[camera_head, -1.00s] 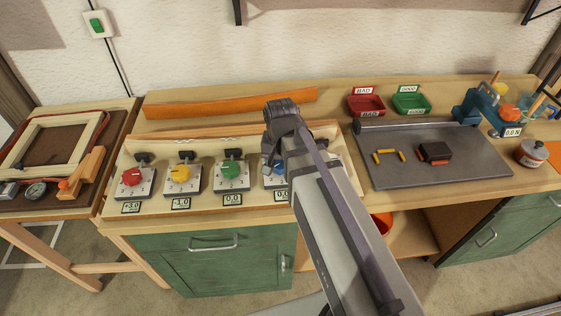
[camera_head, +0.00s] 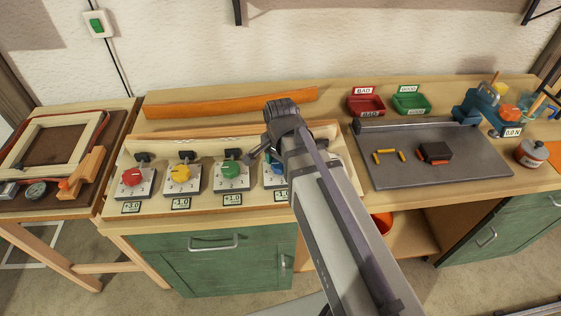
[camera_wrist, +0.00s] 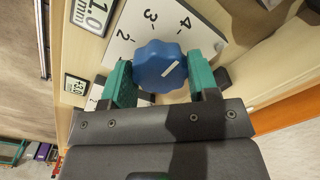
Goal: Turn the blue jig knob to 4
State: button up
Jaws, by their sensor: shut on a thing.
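The blue knob (camera_wrist: 160,66) fills the middle of the wrist view, on a white plate (camera_wrist: 205,38) marked with 2, 3 and 4. My gripper (camera_wrist: 160,62) has its green fingers on both sides of the knob, shut on it. The white pointer line on the knob slants up and right, roughly toward the side of the 4; I cannot tell its exact setting. A readout (camera_wrist: 91,14) beside the plate shows 1.0 mm, its sign cut off. In the head view the blue knob (camera_head: 279,169) is partly hidden by my arm.
Red (camera_head: 132,176), yellow (camera_head: 180,173) and green (camera_head: 231,169) knobs stand in a row to the left on the jig. An orange lath (camera_head: 230,102) lies behind. A grey mat (camera_head: 430,175) with small parts is to the right, below red (camera_head: 366,104) and green (camera_head: 411,103) trays.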

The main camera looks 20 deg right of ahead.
dwell(0.3)
jog(key=o, duration=0.9)
notch_tip(320, 180, up, 11)
jog(key=p, duration=1.1)
jog(key=shift+f, duration=0.1)
